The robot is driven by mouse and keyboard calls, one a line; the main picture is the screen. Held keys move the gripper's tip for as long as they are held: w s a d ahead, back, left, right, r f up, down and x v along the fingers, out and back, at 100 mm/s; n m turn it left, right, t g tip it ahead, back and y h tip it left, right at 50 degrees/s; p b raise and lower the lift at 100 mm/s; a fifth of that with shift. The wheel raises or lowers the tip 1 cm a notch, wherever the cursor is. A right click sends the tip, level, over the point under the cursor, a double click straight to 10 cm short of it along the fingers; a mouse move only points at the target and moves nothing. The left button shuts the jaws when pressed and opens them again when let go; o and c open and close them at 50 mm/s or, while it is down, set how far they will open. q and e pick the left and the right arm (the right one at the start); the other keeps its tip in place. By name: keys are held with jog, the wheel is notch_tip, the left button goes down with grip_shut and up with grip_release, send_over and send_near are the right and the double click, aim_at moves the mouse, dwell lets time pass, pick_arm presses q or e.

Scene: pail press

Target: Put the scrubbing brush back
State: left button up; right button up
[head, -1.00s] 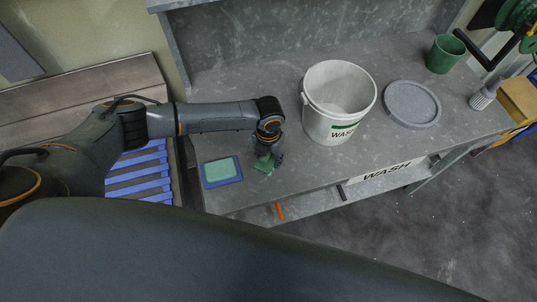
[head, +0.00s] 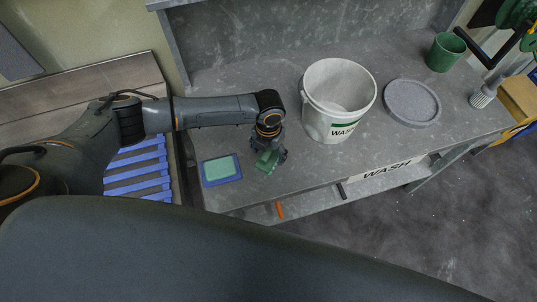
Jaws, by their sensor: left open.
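A small green thing, which looks like the scrubbing brush (head: 265,162), is on or just above the grey counter near its front edge. My left gripper (head: 268,155) is over it, open, with its fingers beside the brush and partly hiding it. I cannot tell whether the fingers touch it. A blue-rimmed tray with a light green inside (head: 237,178) lies flat just left of the brush, apart from it. My right gripper is not in view.
A white pail (head: 325,125) marked WASH stands right of my left gripper. A round grey lid or disc (head: 411,103), a green cup (head: 445,52) and a white ribbed thing (head: 482,98) are farther right. A blue slatted surface (head: 138,172) is at the left.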

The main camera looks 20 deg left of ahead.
pick_arm(q)
notch_tip(320, 180, up, 10)
jog(key=shift+r+b, duration=0.1)
jog(key=shift+b, duration=0.85)
